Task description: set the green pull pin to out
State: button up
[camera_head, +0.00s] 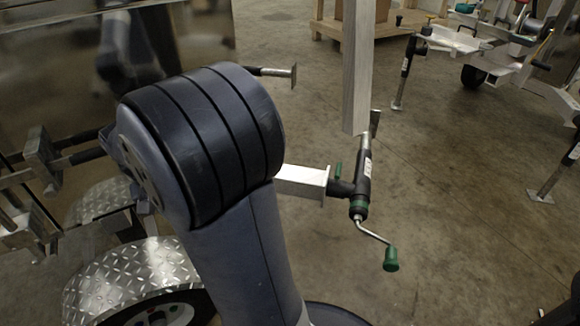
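The green pull pin (338,170) is a small green piece on the swivel mount of a black trailer jack (361,184). The mount sits at the end of a bright square aluminium beam (301,181). The pin is too small to tell whether it is in or out. The jack is tilted and has a crank with a green handle (391,259) at its lower end. My arm fills the middle left and hides part of the beam. My gripper is not in view.
An upright aluminium post (358,65) stands behind the jack. A tread-plate fender (133,278) over a wheel is at lower left. A shiny panel (60,75) is at upper left. More trailer frames (455,40) stand at upper right.

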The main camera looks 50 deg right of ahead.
aim_at(339, 165)
jog(key=l+u, duration=0.15)
jog(key=u, duration=1.55)
jog(key=k+l+u, duration=0.1)
jog(key=u, duration=0.5)
jog(key=l+z, duration=0.1)
jog(key=z, duration=0.4)
jog(key=l+z, duration=0.1)
jog(key=z, duration=0.35)
jog(key=l+z, duration=0.1)
jog(key=z, duration=0.4)
jog(key=l+z, duration=0.1)
jog(key=z, duration=0.4)
jog(key=l+z, duration=0.1)
jog(key=z, duration=0.4)
jog(key=k+z, duration=0.1)
jog(key=z, duration=1.2)
jog(key=i+l, duration=0.05)
